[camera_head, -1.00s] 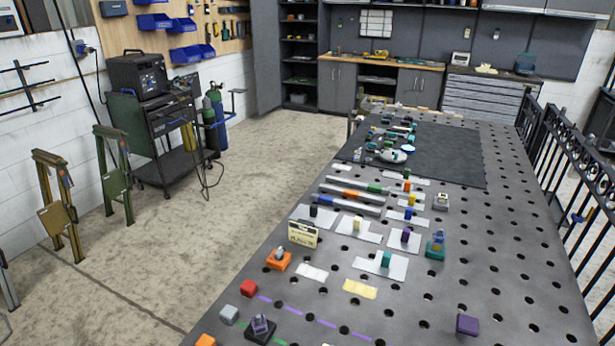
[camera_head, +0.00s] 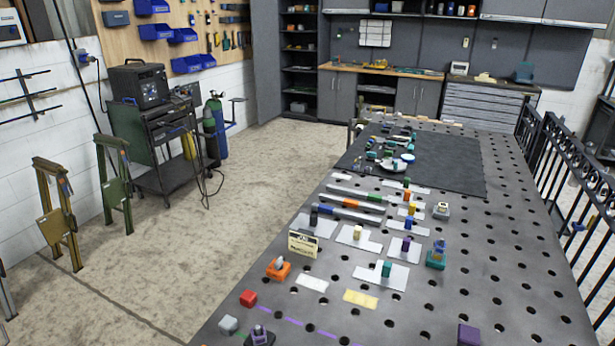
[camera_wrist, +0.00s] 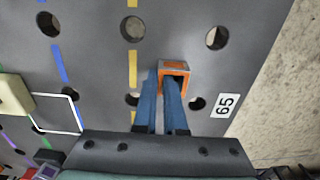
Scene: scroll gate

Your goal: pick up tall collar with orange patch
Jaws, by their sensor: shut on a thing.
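In the wrist view, my gripper (camera_wrist: 163,105) has two blue fingers closed on a small tall collar with an orange patch (camera_wrist: 174,66). The collar shows an orange rim around its end and a grey outer side. It sits at the fingertips, over the dark perforated table top near the table's edge. Whether it touches the table or is clear of it I cannot tell. The head view does not show my gripper or the held collar.
The wrist view shows a "65" label (camera_wrist: 226,105), a yellow dashed line (camera_wrist: 132,70) and a cream block (camera_wrist: 12,95). In the head view, small parts lie on the perforated table (camera_head: 450,290), with a red block (camera_head: 248,298) and a purple block (camera_head: 468,335) near the front.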

